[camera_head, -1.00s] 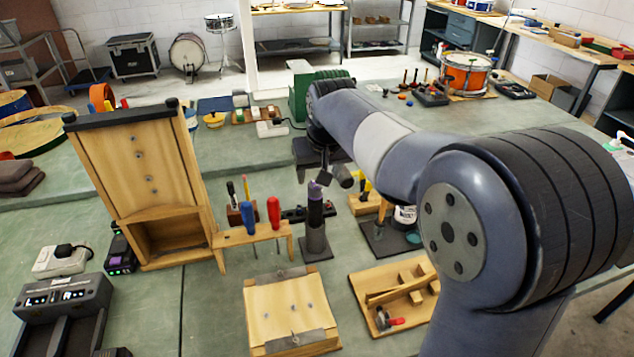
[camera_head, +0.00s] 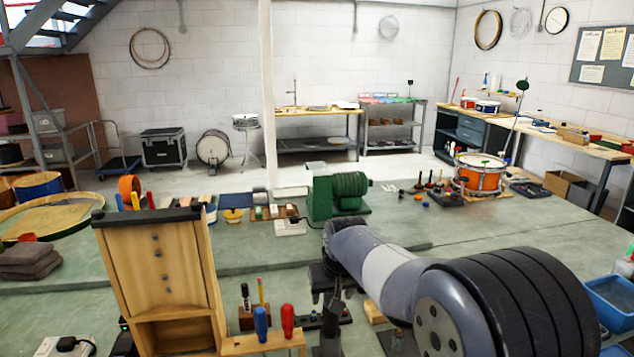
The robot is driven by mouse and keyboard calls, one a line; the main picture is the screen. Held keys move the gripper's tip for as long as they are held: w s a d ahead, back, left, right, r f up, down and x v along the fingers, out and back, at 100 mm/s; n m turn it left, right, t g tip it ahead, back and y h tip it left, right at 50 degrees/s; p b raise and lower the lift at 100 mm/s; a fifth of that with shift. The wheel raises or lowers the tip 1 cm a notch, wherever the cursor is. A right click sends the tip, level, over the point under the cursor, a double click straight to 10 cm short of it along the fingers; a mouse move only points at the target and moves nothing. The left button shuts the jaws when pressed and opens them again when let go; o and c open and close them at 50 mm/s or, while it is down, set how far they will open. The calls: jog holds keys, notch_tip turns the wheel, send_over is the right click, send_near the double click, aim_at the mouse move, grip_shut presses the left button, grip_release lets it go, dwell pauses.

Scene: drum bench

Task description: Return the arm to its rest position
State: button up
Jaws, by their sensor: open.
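My arm reaches in from the lower right over the green bench. My gripper (camera_head: 331,297) points down at its far end, above the front part of the bench, close to the right of the screwdriver rack. The jaws are small and dark here, open, with nothing seen between them. The dark stand below the gripper is mostly cut off by the bottom edge.
A wooden cabinet (camera_head: 160,275) stands upright left of the gripper. The rack (camera_head: 262,343) holds a blue screwdriver (camera_head: 261,323) and a red screwdriver (camera_head: 287,321). Behind are a green machine (camera_head: 320,192) and an orange drum (camera_head: 480,177). The bench right of centre is fairly clear.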

jog(key=x, duration=0.1)
jog(key=p+x, duration=0.1)
jog(key=x, duration=0.1)
jog(key=shift+w, duration=0.3)
dwell(0.3)
jog(key=s+a+b+v, duration=0.1)
jog(key=b+v, duration=0.1)
jog(key=v, duration=0.8)
jog(key=w+d+p+x, duration=0.1)
jog(key=p+x, duration=0.1)
jog(key=x, duration=0.9)
notch_tip(320, 180, up, 12)
jog(key=p, duration=0.9)
jog(key=shift+s+r, duration=0.15)
jog(key=shift+s, duration=0.05)
